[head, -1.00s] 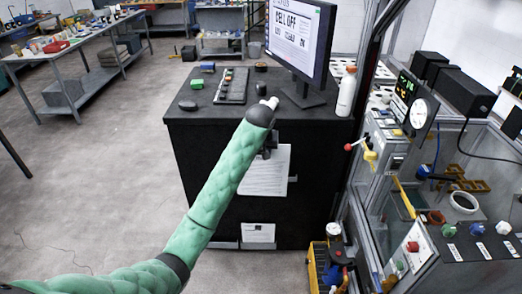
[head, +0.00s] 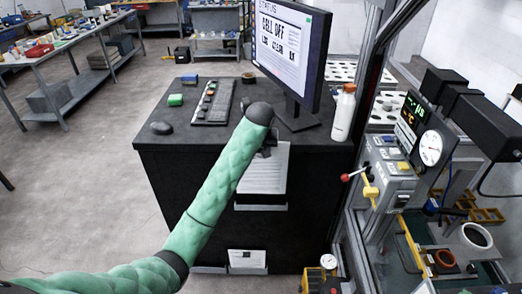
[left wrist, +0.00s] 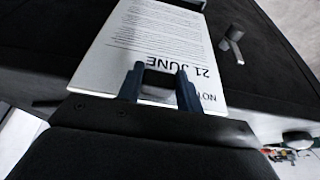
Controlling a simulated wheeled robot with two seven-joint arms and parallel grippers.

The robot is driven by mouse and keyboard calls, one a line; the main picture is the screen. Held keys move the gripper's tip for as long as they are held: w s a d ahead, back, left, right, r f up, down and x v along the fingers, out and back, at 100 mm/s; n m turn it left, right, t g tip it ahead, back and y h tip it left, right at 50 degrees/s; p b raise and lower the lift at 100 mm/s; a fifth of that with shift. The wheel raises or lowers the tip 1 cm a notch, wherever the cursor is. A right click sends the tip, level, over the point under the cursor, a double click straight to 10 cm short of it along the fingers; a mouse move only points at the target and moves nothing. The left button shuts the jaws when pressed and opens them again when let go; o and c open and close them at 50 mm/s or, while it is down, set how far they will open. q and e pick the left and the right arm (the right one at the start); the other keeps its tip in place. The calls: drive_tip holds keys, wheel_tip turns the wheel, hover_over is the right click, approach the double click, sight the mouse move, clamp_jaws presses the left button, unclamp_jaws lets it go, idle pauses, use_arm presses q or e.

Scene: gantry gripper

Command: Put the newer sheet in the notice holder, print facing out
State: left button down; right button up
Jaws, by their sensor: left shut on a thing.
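My left gripper (left wrist: 160,82) is shut on a white printed sheet (left wrist: 150,40). In the left wrist view its print faces the camera and reads "21 JUNE", with part of a heading hidden by the gripper. In the head view the sheet (head: 264,172) hangs in front of the black cabinet's face, below my left gripper (head: 267,148). A narrow grey ledge (head: 262,208) shows just under its lower edge; I cannot tell whether they touch. Another white sheet (head: 247,258) stands low on the cabinet front. My right gripper is out of view.
The black cabinet top (head: 185,140) carries a keyboard (head: 211,102), a mouse (head: 161,128), a monitor (head: 290,50) and a white bottle (head: 343,113). A machine frame (head: 365,130) with a gauge (head: 430,148) stands close on the right. Open floor lies left.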

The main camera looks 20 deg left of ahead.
sight(261, 161)
use_arm(q)
drive_tip(key=shift+f, duration=0.1)
drive_tip(key=shift+f+b, duration=0.35)
drive_tip(key=shift+f, duration=2.45)
drive_tip(key=shift+p, duration=0.35)
